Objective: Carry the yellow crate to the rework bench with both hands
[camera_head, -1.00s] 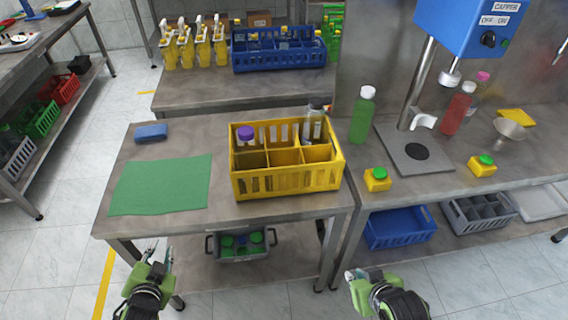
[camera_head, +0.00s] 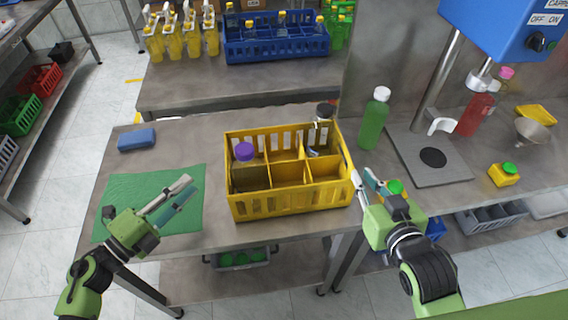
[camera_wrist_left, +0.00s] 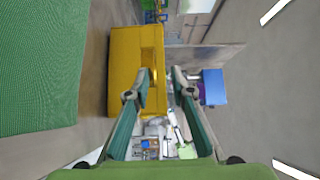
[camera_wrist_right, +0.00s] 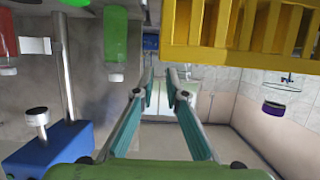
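The yellow crate (camera_head: 290,203) stands upright on the near steel table, with compartments. A purple-capped bottle (camera_head: 245,155) is in its left part and a dark-capped bottle (camera_head: 323,122) in its back right part. My left gripper (camera_head: 184,188) is open and empty, above the green mat, left of the crate and apart from it. My right gripper (camera_head: 366,180) is open and empty, close to the crate's right side; whether it touches cannot be told. The crate also shows in the left wrist view (camera_wrist_left: 124,70) and along the top of the right wrist view (camera_wrist_right: 225,25).
A green mat (camera_head: 115,195) and a blue sponge (camera_head: 136,140) lie left of the crate. A green bottle (camera_head: 374,120) and a capper machine (camera_head: 500,40) stand on the right bench. A blue crate (camera_head: 275,48) with bottles is on the back table.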

